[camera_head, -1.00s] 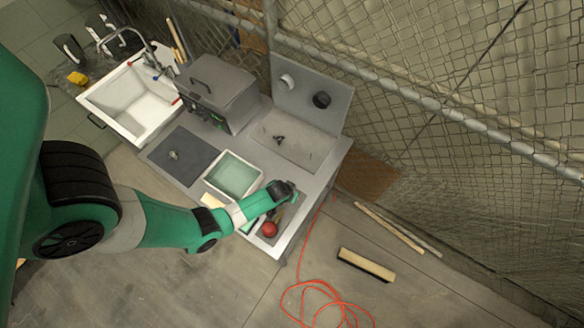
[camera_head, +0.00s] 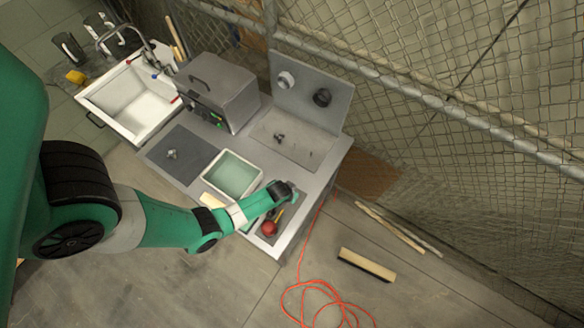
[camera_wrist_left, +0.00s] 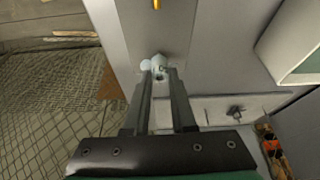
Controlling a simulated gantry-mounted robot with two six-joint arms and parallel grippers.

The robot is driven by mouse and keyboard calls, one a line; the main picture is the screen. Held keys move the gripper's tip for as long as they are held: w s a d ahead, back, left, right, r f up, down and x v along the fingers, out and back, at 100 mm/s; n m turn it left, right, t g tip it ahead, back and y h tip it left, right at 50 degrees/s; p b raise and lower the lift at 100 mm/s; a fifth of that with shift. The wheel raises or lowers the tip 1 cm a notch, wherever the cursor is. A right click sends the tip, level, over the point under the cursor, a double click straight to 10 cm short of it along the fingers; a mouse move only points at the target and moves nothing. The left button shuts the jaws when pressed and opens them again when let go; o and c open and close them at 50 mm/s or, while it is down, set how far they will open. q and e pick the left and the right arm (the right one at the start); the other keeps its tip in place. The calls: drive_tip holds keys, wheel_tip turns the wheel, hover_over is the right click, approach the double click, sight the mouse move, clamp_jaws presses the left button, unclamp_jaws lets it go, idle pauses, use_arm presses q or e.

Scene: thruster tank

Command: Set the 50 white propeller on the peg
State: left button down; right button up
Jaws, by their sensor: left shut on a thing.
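My left gripper (camera_wrist_left: 158,82) is shut on a small white propeller (camera_wrist_left: 158,66), which shows between the fingertips in the left wrist view. In the head view my left gripper (camera_head: 290,193) is over the bench's right front part, beside the tank; the propeller cannot be made out there. A small dark upright fitting (camera_head: 280,138) stands on the pale recessed plate behind the tank; it also shows in the left wrist view (camera_wrist_left: 235,112). Another small fitting (camera_head: 172,154) stands on the dark grey mat. I cannot tell which is the peg. My right gripper is out of view.
The water tank (camera_head: 207,179) stands left of my gripper. A front tray (camera_head: 263,243) holds a red ball (camera_head: 268,228) and a yellow-handled tool. A grey box (camera_head: 222,90) and an upright panel (camera_head: 335,84) with white and black round parts stand behind. Wire fence runs along the right.

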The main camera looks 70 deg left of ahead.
use_arm(q)
drive_tip(key=shift+f+b, duration=0.7)
drive_tip(key=shift+f, duration=0.05)
idle(0.5)
drive_tip(key=c, duration=0.7)
unclamp_jaws()
drive_tip(key=shift+o, duration=0.2)
wheel_tip(320, 180, up, 8)
drive_tip(key=p, duration=0.8)
